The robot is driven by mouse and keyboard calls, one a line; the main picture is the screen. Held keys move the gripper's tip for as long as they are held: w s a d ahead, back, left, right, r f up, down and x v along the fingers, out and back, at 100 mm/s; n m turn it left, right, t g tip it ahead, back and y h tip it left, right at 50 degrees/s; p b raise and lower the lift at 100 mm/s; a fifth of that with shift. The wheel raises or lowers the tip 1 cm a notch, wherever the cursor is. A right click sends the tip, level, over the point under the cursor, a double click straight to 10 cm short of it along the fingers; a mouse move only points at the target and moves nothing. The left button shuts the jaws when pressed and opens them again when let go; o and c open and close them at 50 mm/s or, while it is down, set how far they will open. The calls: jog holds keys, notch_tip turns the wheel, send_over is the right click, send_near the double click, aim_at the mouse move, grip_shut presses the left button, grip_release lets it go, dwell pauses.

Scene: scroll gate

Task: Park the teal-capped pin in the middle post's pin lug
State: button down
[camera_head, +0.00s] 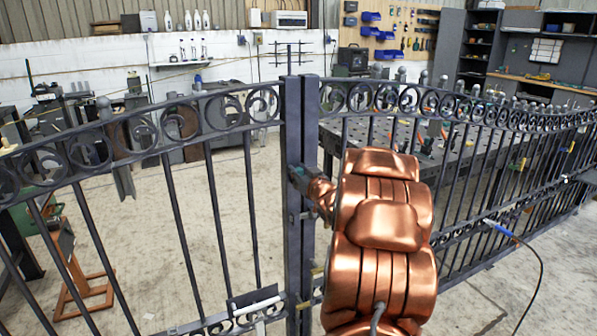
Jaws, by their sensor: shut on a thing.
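The middle of the gate has two dark upright posts side by side, the left post (291,120) and the right post (310,110). My copper arm reaches up from the bottom right to them. My gripper (299,179) is at mid-height against the posts, small and partly covered by my own wrist. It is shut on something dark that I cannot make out. No teal cap is clear in this view. A pin lug on the posts cannot be told for sure; small brackets (304,305) show low on the posts, partly behind my arm.
Scrolled gate leaves (150,127) run left and right of the posts. A light-coloured bar (255,306) lies at the left leaf's lower rail. A blue-handled tool (499,230) with a black cable is at the right leaf. A perforated table (390,140) stands behind.

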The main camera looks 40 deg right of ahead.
jog(key=shift+f+b, duration=0.3)
jog(key=shift+f, duration=0.2)
dwell(0.3)
jog(key=c, duration=0.9)
grip_release()
jog(key=shift+o, duration=0.2)
jog(key=v, duration=1.2)
jog(key=shift+a, duration=0.1)
